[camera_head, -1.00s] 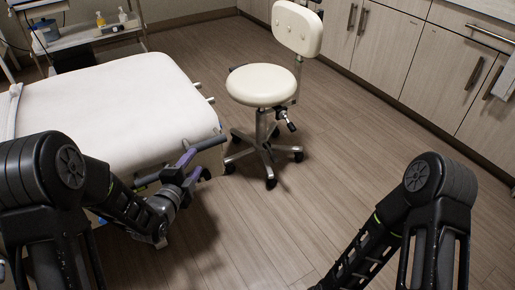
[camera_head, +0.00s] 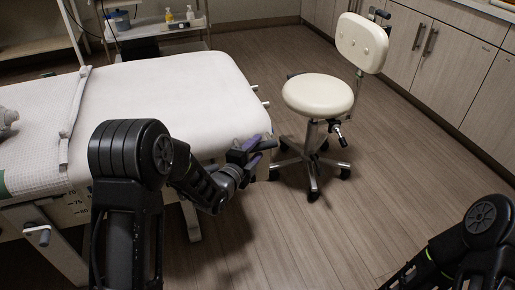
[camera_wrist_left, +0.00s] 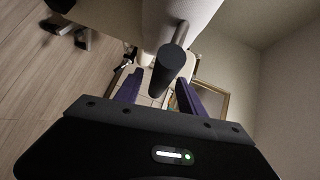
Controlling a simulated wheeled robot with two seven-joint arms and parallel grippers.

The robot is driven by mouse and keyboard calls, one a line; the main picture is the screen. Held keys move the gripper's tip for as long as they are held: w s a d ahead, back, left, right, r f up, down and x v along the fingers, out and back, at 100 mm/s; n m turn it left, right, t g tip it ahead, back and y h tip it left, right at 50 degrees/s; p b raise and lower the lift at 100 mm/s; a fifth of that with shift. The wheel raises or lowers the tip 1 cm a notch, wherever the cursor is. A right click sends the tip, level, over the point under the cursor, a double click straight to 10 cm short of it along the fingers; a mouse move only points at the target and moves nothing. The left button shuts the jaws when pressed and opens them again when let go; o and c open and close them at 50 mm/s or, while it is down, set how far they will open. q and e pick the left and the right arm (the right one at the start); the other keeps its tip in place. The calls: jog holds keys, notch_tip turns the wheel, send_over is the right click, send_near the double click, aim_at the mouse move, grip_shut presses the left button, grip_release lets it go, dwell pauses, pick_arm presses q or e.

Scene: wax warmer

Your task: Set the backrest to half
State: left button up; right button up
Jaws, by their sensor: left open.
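The white padded bed (camera_head: 165,95) fills the left of the head view; its top looks flat. Which section is the backrest I cannot tell for sure. My left gripper (camera_head: 248,152), with purple fingers, is at the bed's near right corner, beside a dark bar handle (camera_head: 268,143). In the left wrist view, the dark round handle end (camera_wrist_left: 167,72) sticks out from the white bed and lies in line with the gap between the open fingers (camera_wrist_left: 158,92). Contact is not clear. My right arm shows at the lower right; its gripper is out of view.
A white stool with a backrest (camera_head: 317,96) stands right of the bed, close to my left gripper. A grey knob (camera_head: 42,237) and a printed scale (camera_head: 76,202) are on the bed's near side. A cart (camera_head: 150,32) stands behind. The floor in front is clear.

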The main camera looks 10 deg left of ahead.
pick_arm(q)
jog(key=shift+w+d+f, duration=0.1)
jog(key=shift+w+d, duration=0.05)
jog(key=shift+w, duration=0.55)
grip_shut()
dwell(1.0)
